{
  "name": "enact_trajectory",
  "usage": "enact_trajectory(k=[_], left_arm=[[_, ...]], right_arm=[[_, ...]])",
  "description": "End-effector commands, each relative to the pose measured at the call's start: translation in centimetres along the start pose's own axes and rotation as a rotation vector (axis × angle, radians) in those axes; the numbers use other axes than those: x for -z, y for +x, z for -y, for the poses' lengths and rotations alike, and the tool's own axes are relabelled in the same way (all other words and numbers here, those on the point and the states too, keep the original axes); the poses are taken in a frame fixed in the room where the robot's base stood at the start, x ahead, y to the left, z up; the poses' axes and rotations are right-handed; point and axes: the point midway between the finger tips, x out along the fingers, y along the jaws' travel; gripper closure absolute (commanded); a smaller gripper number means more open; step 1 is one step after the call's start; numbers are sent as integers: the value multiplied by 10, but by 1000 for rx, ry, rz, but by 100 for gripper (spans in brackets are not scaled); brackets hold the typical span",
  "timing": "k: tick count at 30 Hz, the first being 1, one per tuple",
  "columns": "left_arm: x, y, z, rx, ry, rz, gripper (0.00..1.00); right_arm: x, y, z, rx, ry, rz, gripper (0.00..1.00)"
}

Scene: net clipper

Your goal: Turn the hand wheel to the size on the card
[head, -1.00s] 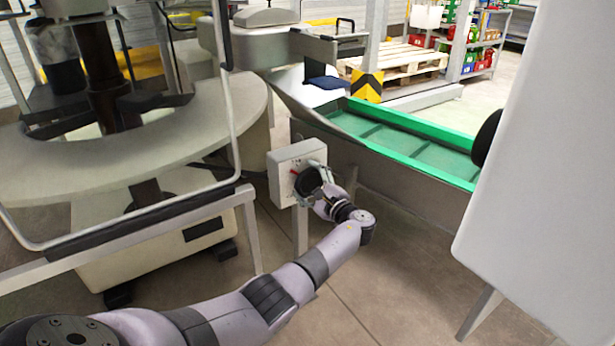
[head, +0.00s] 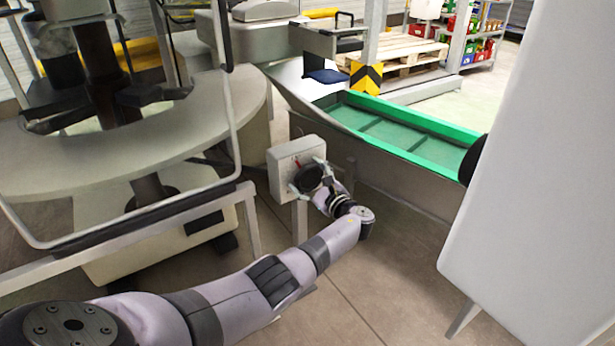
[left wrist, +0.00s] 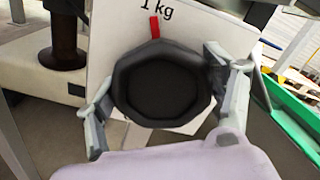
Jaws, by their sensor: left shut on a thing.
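The hand wheel (head: 308,179) is a black knob on the front of a pale box (head: 284,157) on a post. In the left wrist view the hand wheel (left wrist: 160,88) fills the middle. A red pointer (left wrist: 154,28) stands just above it, under the marking "1 kg" (left wrist: 157,8). My left gripper (head: 311,184) is shut on the hand wheel, with one finger on each side of it. In the left wrist view the fingers (left wrist: 155,100) show at the wheel's left and right. No size card can be made out. My right gripper is not in view.
A round machine table (head: 60,165) behind a clear guard frame stands at the left. A green-edged conveyor (head: 400,130) runs behind the box to the right. A large pale panel (head: 530,170) blocks the right side. Bare floor (head: 385,285) lies in front.

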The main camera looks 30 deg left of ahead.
Motion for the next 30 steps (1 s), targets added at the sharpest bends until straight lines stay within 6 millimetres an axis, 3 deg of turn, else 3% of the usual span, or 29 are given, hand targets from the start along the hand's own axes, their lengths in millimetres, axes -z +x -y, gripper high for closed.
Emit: enact_trajectory(k=[5, 6, 15, 25, 30], left_arm=[[1, -1, -1, -1, 0, -2, 52], [1, -1, -1, -1, -1, -2, 23], [0, 0, 0, -1, -2, -1, 4], [0, -1, 0, 0, -2, -1, 4], [2, -17, 0, 1, -2, -3, 4]], right_arm=[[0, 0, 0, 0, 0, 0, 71], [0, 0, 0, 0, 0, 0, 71], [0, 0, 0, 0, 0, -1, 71], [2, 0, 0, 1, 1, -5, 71], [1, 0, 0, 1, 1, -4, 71]])
